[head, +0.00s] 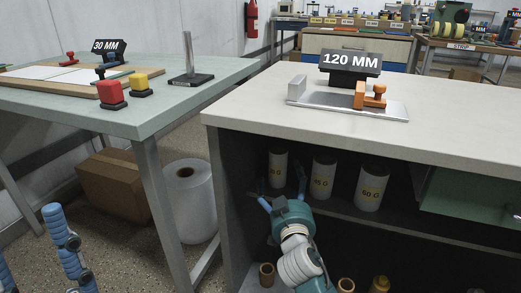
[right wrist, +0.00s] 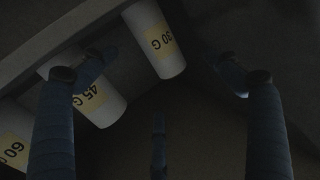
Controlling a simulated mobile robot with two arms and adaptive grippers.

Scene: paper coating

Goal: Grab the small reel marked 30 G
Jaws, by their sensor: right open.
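The small white reel marked 30 G (right wrist: 152,36) has a yellow label. In the head view this reel (head: 278,168) is the leftmost of three on the dark shelf under the right-hand table, partly hidden by my right gripper (head: 282,188). In the right wrist view, my right gripper (right wrist: 167,62) is open, with its blue fingertips spread to either side of the 30 G reel's lower part and the reel beyond them. No grip shows. Blue finger-like parts of my left gripper (head: 30,238) stand apart at the lower left of the head view, empty and partly cut off.
The 45 G reel (right wrist: 98,98) is close beside the left finger in the wrist view. The 60 G reel (head: 371,187) stands farther right. The white tabletop (head: 250,112) overhangs the shelf, and its table's side wall (head: 225,180) bounds the left. Brown spools (head: 267,274) sit lower down.

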